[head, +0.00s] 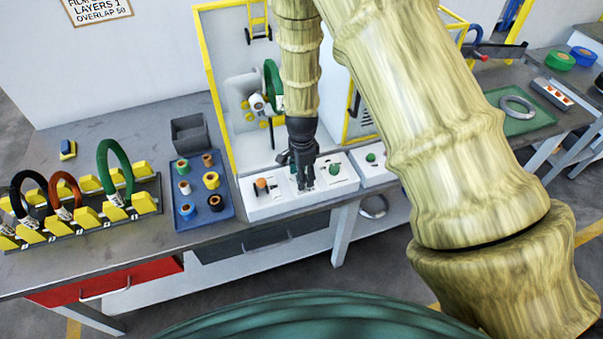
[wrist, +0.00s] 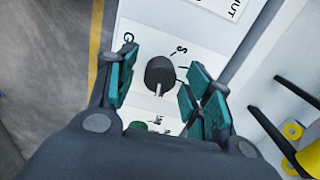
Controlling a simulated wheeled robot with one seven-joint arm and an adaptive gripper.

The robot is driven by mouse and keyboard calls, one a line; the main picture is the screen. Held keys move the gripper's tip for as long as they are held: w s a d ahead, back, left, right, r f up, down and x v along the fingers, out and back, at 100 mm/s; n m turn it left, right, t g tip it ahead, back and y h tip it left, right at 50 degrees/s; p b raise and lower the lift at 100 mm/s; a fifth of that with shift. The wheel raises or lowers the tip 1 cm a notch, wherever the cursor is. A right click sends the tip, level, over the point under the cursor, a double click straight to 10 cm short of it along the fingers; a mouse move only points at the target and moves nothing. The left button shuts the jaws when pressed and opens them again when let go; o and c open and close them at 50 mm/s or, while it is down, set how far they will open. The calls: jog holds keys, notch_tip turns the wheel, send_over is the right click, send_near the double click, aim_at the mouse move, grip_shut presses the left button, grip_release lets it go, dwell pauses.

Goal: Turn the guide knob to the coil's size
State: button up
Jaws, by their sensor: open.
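The dark guide knob (wrist: 160,70) stands on a white panel (head: 258,206) at the machine's front. Its pale pointer mark faces the bottom of the wrist view. An "S" shows to the knob's upper right; another mark below it is partly hidden and hard to read. My gripper (wrist: 161,77) is open, with teal-padded fingers on both sides of the knob and gaps visible. In the head view my gripper (head: 304,184) points down over the panel and hides the knob. A green coil (head: 272,84) is upright in the wrapping machine.
An orange button (head: 261,184) and a green button (head: 334,169) flank my gripper. A blue tray (head: 203,219) of tape rolls and a rack (head: 90,224) with black, orange and green coils stand left. Yellow frame posts rise behind the panel.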

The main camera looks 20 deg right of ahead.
jog(key=c, duration=1.1)
jog(key=shift+o, duration=0.2)
jog(key=shift+n, duration=0.3)
jog(key=n+b, duration=0.1)
jog(key=n, duration=0.9)
jog(key=shift+n+b, duration=0.4)
jog(key=n, duration=1)
jog(key=shift+b, duration=0.35)
jog(key=shift+n, duration=0.3)
